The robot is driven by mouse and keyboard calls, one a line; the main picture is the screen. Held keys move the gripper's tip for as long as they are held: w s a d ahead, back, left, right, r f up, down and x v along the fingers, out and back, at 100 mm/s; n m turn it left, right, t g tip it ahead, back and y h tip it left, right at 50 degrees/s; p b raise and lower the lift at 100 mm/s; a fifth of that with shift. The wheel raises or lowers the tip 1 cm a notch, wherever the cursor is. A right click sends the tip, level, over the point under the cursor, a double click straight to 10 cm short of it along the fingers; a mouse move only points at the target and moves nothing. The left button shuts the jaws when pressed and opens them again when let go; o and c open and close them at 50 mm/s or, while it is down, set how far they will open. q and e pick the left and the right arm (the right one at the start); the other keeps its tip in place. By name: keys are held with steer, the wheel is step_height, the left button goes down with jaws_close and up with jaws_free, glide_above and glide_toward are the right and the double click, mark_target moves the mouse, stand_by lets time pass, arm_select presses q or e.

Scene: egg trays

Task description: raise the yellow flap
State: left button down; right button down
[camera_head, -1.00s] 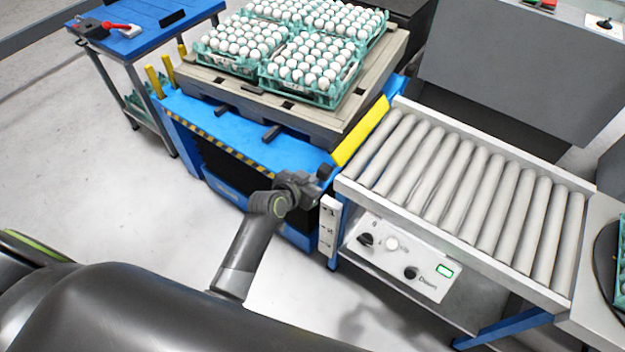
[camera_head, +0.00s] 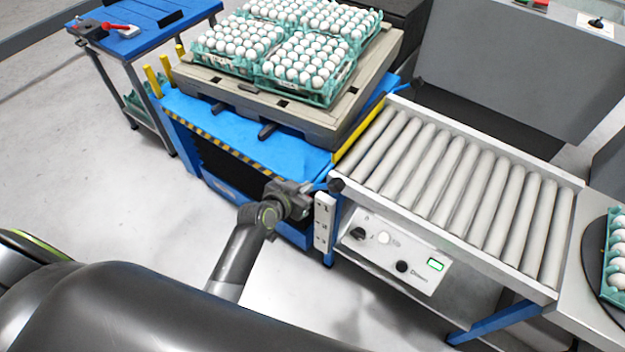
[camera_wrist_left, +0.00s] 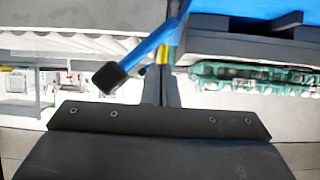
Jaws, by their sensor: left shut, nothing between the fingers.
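The yellow flap (camera_head: 358,132) is a narrow strip between the blue lift table and the roller conveyor. It looks thin, seen close to edge-on, and shows as a small yellow strip in the left wrist view (camera_wrist_left: 164,52). A lever with a black knob (camera_head: 335,185) sits at the conveyor's near left corner; its blue arm and black end (camera_wrist_left: 108,78) show large in the left wrist view. My left gripper (camera_head: 308,189) is shut and empty, just left of the knob. Contact between them cannot be told. My right gripper is not in view.
The blue lift table (camera_head: 290,150) carries a pallet (camera_head: 350,118) with green egg trays (camera_head: 325,93). The roller conveyor (camera_head: 440,180) stands right, with a control panel (camera_head: 390,250) on its near side. A blue cart (camera_head: 150,30) stands back left. The floor at left is clear.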

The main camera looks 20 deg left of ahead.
arm_select(q)
steer(key=s+a, duration=0.3)
steer(key=s, duration=0.2)
steer(key=shift+s, duration=0.25)
stand_by(0.3)
steer(key=s+a+f+n+g+y, duration=0.1)
steer(key=s+a+f+g+y, duration=0.15)
steer(key=s+f, duration=0.75)
steer(key=s+a+f+n+g+y, duration=0.15)
steer(key=s+a+f+g, duration=0.35)
steer(key=f, duration=0.9)
steer(key=s+a+f+g, duration=0.1)
steer(key=s+f, duration=0.4)
steer(key=s, duration=0.7)
steer(key=s+f+n+g, duration=0.1)
steer(key=s+f, duration=0.4)
steer(key=s, duration=0.7)
steer(key=shift+s+a+f+g, duration=0.15)
steer(key=shift+s+a+g, duration=0.2)
steer(key=shift+g, duration=0.2)
